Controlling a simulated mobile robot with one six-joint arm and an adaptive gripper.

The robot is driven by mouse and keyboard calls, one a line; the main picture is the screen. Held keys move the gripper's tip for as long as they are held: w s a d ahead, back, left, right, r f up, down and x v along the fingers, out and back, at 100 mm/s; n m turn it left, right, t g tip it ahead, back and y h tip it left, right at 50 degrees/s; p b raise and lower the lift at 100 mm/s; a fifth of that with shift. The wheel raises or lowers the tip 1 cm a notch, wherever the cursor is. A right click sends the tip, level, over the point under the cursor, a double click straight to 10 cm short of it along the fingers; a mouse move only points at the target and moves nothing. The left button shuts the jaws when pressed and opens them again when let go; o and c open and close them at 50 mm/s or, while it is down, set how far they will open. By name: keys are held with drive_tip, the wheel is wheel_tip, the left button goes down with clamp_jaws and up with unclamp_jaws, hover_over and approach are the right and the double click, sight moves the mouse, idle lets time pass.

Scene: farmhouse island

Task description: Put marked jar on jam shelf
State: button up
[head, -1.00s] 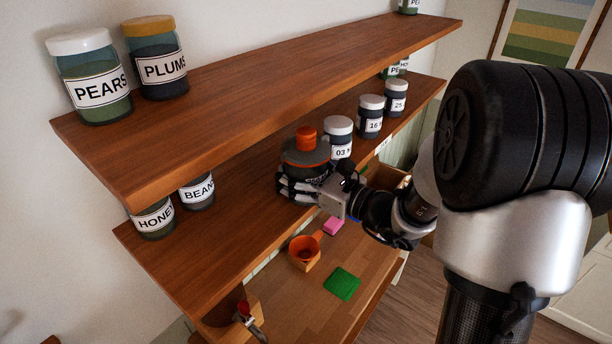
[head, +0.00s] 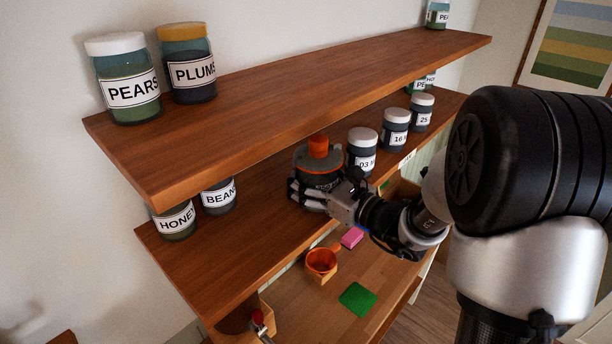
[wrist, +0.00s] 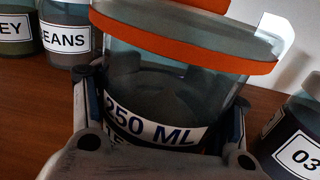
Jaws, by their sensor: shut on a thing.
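The jar marked 250 ML (wrist: 150,125) is a grey, clear-sided jar with an orange band at the lid and an orange knob; it also shows in the head view (head: 318,162). My gripper (head: 312,198) is shut around its lower body, with a finger on each side in the wrist view (wrist: 160,130). The jar is upright at the lower shelf (head: 235,255), between the BEANS jar (head: 218,198) and the jar marked 03 (head: 362,152). Whether its base touches the board is hidden by my gripper.
The upper shelf board (head: 300,95) runs close above, bearing the PEARS jar (head: 126,82) and PLUMS jar (head: 188,68). The HONEY jar (head: 174,222) stands left. Below are an orange cup (head: 321,262), a pink block (head: 352,237) and a green square (head: 357,299).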

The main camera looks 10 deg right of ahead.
drive_tip(key=shift+f+b, duration=0.45)
drive_tip(key=shift+b, duration=0.05)
drive_tip(key=o, duration=1.7)
drive_tip(key=shift+f, duration=0.1)
drive_tip(key=shift+s, duration=0.1)
drive_tip(key=v, duration=1.2)
drive_tip(key=shift+o, duration=0.5)
